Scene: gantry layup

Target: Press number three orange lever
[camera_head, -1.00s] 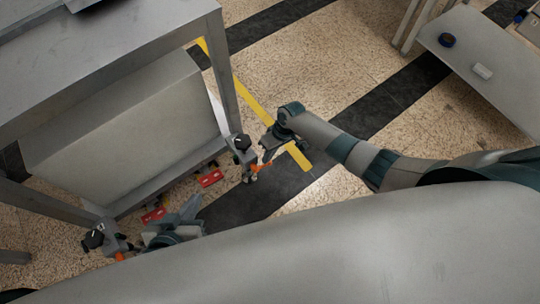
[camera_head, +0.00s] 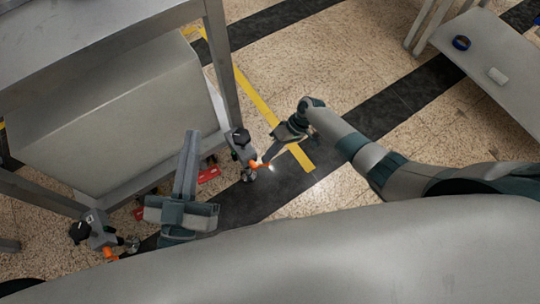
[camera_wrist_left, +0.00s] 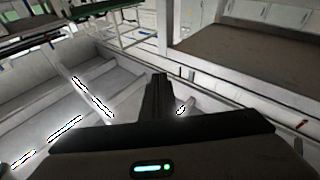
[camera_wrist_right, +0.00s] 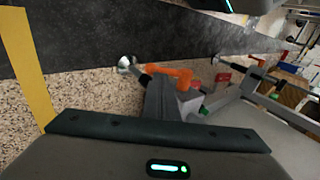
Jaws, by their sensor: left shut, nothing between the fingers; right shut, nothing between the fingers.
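One orange lever (camera_head: 258,165) sits on a caster-like foot at the near right leg of the grey metal frame. It also shows in the right wrist view (camera_wrist_right: 172,73). A second orange lever (camera_head: 110,254) is at the lower left foot. I cannot read any number on them. My right gripper (camera_head: 268,157) is shut and empty, its tips pointing down right beside the first lever; in the right wrist view the fingers overlap it, and I cannot tell whether they touch. My left gripper (camera_head: 190,137) is shut and empty, between the two feet, apart from both levers.
The grey frame (camera_head: 220,70) with a large box-like body (camera_head: 130,120) fills the left. Red parts (camera_head: 208,174) lie low along its near side. A grey table (camera_head: 490,60) stands at the upper right. Speckled floor between is clear, with black and yellow stripes.

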